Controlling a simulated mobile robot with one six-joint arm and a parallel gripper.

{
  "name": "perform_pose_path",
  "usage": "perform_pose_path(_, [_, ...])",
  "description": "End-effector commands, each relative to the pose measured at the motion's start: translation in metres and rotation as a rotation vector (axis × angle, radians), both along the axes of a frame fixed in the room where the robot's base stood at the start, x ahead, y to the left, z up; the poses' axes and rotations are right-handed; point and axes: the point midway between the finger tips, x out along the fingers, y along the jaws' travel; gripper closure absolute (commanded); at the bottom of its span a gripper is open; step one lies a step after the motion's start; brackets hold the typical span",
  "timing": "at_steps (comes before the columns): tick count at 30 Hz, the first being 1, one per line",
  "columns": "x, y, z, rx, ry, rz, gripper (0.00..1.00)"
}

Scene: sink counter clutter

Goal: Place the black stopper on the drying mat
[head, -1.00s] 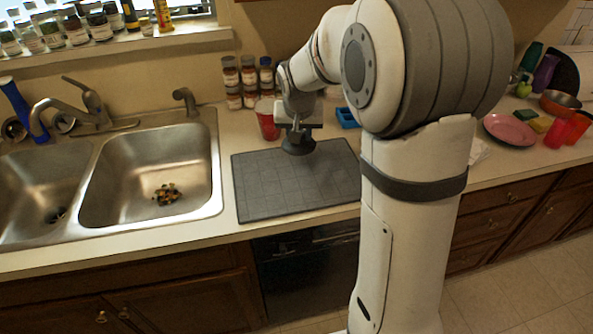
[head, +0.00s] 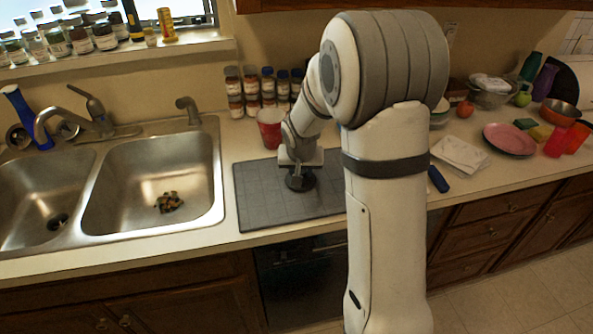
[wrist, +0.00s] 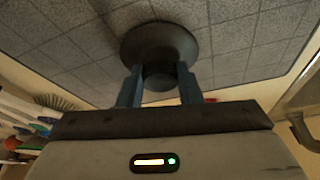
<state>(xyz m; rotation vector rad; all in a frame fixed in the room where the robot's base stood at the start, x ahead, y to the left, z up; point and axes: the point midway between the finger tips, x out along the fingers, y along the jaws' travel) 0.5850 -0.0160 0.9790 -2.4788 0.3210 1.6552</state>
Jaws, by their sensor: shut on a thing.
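The black stopper (head: 301,183) is at my gripper's end, low over the grey drying mat (head: 258,205) in the head view. In the wrist view, the round black stopper (wrist: 160,38) sits between the two fingers of my gripper (wrist: 160,82), which is shut on its narrower part. The wide disc faces the mat (wrist: 60,45). It is at or very close to the mat's surface; I cannot tell whether it touches. My gripper hides part of the stopper in the head view.
A red cup (head: 270,128) stands just behind the mat, with spice jars (head: 262,85) behind it. The double sink (head: 160,180) is to the left. A pink plate (head: 509,139) and other clutter lie to the right. The mat's left part is bare.

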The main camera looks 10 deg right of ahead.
Motion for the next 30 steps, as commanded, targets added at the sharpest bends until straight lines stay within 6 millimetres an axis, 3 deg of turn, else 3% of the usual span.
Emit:
perform_pose_path(2, [0.0,0.0,-0.004,0.0,0.0,-0.001,0.91])
perform_pose_path(3, [0.0,0.0,-0.002,0.0,0.0,0.0,0.65])
perform_pose_path(10, [0.0,-0.001,-0.002,0.0,0.0,-0.001,0.47])
perform_pose_path(21, [-0.001,0.0,0.005,0.0,-0.002,-0.002,0.47])
perform_pose_path(30, [-0.022,0.005,0.058,0.0,-0.005,-0.001,0.47])
